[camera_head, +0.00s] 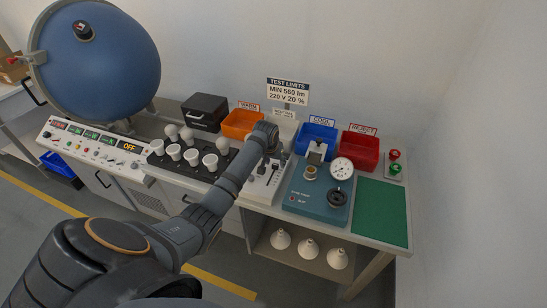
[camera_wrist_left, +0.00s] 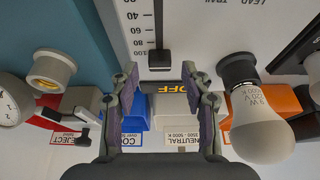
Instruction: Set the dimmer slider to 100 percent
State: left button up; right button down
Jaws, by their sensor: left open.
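The dimmer slider (camera_wrist_left: 159,57) is a dark knob at the end of a vertical slot in a white panel (camera_wrist_left: 195,45). The printed scale beside it shows 40, 60, 80 and 100, and the knob sits about level with the 100 mark. My left gripper (camera_wrist_left: 160,88) is open, with its fingers spread to either side just below the knob in the wrist view; I see no contact. A dark display with yellow "OFF" lettering shows between the fingers. In the head view the left gripper (camera_head: 270,150) hangs over the white dimmer unit (camera_head: 262,192) and hides part of it. My right gripper is not in view.
A bulb (camera_wrist_left: 258,125) stands beside the panel in the wrist view. A blue tester (camera_head: 318,205) with a gauge is right of the dimmer unit. A black tray (camera_head: 170,170) of bulbs is left. Orange (camera_head: 240,124), blue (camera_head: 316,138) and red (camera_head: 360,150) bins line the back.

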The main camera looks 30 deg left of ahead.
pick_arm(q)
jog(key=v, duration=1.1)
jog(key=shift+s+f, duration=0.1)
